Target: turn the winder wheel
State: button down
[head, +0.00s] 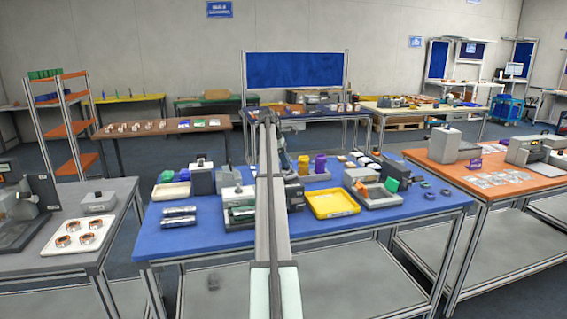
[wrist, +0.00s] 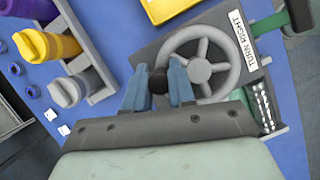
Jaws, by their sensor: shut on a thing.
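In the wrist view, the winder wheel (wrist: 205,72) is a grey spoked wheel on a dark grey unit. A white "TURN RIGHT" label (wrist: 242,41) sits beside its rim. A dark round knob (wrist: 158,80) is at the wheel's left edge. My gripper (wrist: 159,76) has blue fingers on either side of this knob and is shut on it. In the head view, my arm blocks the middle of the blue table, and I cannot make out the wheel there.
A rack holds purple, yellow (wrist: 46,44) and grey (wrist: 75,87) bottles left of the wheel. A yellow tray (head: 332,203) lies close by. A green handle (wrist: 268,23) sticks out at the unit's right. The blue table's front left (head: 190,240) is clear.

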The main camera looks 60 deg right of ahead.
jog(key=shift+s+d+m+y, duration=0.15)
jog(key=shift+s+m+y, duration=0.2)
jog(key=shift+m, duration=0.65)
jog(key=shift+s+d+m+y, duration=0.1)
jog(key=shift+s+m+y, duration=0.25)
jog(key=shift+m, duration=0.65)
jog(key=c, duration=1.2)
grip_release()
jog(key=shift+w+r, duration=0.25)
jog(key=shift+r, duration=0.35)
jog(key=w, duration=0.4)
jog(key=w+a, duration=0.1)
jog(key=w, duration=0.7)
jog(key=shift+a, duration=0.15)
